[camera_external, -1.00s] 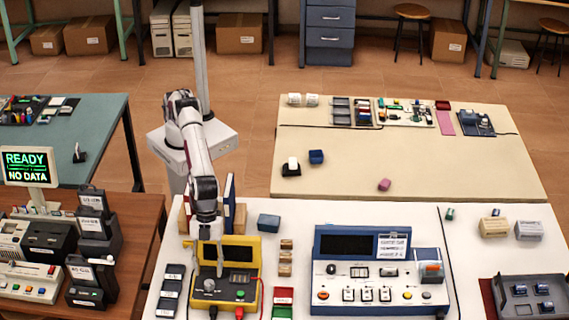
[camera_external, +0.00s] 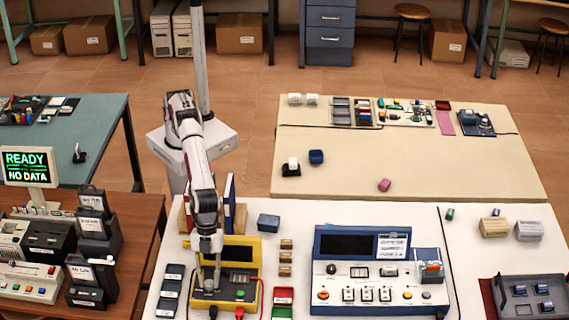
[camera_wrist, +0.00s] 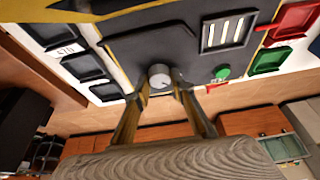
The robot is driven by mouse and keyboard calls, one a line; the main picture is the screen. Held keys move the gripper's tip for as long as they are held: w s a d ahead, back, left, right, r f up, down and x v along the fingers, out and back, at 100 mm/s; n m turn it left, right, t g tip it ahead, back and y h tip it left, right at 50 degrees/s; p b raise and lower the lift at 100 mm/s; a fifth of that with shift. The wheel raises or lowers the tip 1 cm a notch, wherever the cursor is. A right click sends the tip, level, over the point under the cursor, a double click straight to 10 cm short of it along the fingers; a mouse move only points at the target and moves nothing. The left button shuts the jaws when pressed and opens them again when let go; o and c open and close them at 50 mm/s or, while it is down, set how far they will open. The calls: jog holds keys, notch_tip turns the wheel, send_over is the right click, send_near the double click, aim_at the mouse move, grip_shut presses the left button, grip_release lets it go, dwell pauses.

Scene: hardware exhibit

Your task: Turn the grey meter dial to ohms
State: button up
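The yellow meter (camera_external: 254,254) lies on the white bench, with a dark screen and a dark front panel. Its grey dial (camera_wrist: 159,76) is a small round knob on the panel, showing in the wrist view. My gripper (camera_external: 208,287) points down over the dial in the external view and hides most of it there. In the wrist view, my gripper's two fingers (camera_wrist: 163,92) stand apart on either side of the dial. Whether they touch it is unclear. The dial's markings and the ohms position are not readable.
A green button (camera_wrist: 222,72) and a slotted grille (camera_wrist: 229,32) are right of the dial. Dark labelled trays (camera_external: 171,288) stand left of the meter; red and green trays (camera_external: 283,296) stand right. A larger blue instrument (camera_external: 330,268) is further right.

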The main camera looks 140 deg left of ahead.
jog(key=shift+c, duration=1)
jog(key=shift+m, duration=0.8)
jog(key=shift+g, duration=0.3)
jog(key=o, duration=1.1)
jog(key=shift+r, duration=0.15)
jog(key=v, duration=0.7)
jog(key=shift+a, duration=0.2)
jog(key=shift+s, duration=0.1)
